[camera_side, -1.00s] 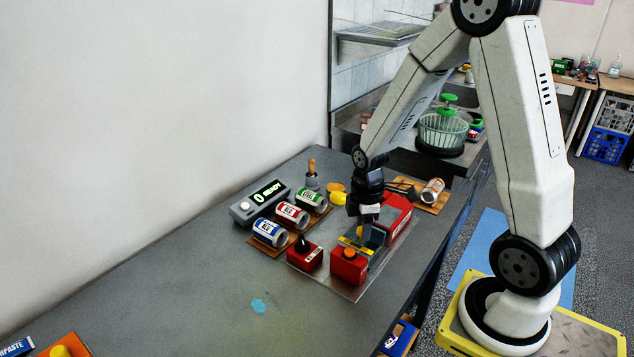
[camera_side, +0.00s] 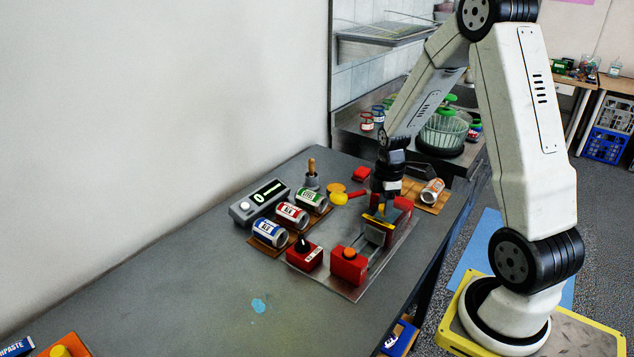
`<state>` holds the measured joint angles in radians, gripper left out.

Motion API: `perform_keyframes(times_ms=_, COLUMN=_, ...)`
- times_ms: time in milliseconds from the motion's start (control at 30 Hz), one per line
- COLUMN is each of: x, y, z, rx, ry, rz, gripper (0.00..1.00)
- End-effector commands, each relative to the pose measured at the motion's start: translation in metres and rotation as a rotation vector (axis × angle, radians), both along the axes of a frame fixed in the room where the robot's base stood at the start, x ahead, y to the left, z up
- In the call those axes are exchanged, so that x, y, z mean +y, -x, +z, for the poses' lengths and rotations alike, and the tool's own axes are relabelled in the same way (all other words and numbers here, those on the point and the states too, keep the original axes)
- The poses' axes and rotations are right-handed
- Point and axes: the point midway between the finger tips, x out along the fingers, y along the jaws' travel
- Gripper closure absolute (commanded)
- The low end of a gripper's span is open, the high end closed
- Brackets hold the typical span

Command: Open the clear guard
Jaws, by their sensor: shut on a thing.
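A small machine stands on a metal base plate (camera_side: 335,287), with red blocks (camera_side: 403,203) at its back. My gripper (camera_side: 381,208) points down over the middle of it. It is shut on a yellow bar (camera_side: 374,219), which looks like the handle of the clear guard. A grey panel (camera_side: 376,235) shows just below the bar. The clear sheet itself is hard to make out, and the fingertips are partly hidden. A red box with an orange button (camera_side: 348,263) stands at the front. A red box with a black knob (camera_side: 304,254) stands to its left.
A display box (camera_side: 260,202) and labelled cans (camera_side: 292,215) on a wooden rack stand left of the machine. Another can (camera_side: 432,190) lies on a board behind it.

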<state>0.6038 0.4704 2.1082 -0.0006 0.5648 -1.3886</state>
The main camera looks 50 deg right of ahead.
Motion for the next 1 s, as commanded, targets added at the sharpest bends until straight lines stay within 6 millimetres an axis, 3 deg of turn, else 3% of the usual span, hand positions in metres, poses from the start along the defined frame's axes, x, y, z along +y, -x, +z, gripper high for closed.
perform_keyframes(times_ms=367, x=-0.0061, y=-0.0021, z=0.0013, rx=-0.007, ry=0.004, rz=0.001, gripper=1.00)
perform_keyframes(times_ms=400, x=-0.0060, y=-0.0022, z=0.0013, rx=-0.007, ry=0.004, rz=0.001, gripper=0.44)
perform_keyframes(times_ms=467, x=-0.0059, y=-0.0019, z=0.0011, rx=-0.006, ry=0.004, rz=0.001, gripper=0.25)
perform_keyframes(times_ms=500, x=-0.0057, y=-0.0018, z=0.0010, rx=-0.006, ry=0.003, rz=0.001, gripper=0.21)
perform_keyframes(times_ms=1000, x=-0.0055, y=-0.0009, z=0.0075, rx=-0.004, ry=0.002, rz=0.000, gripper=0.21)
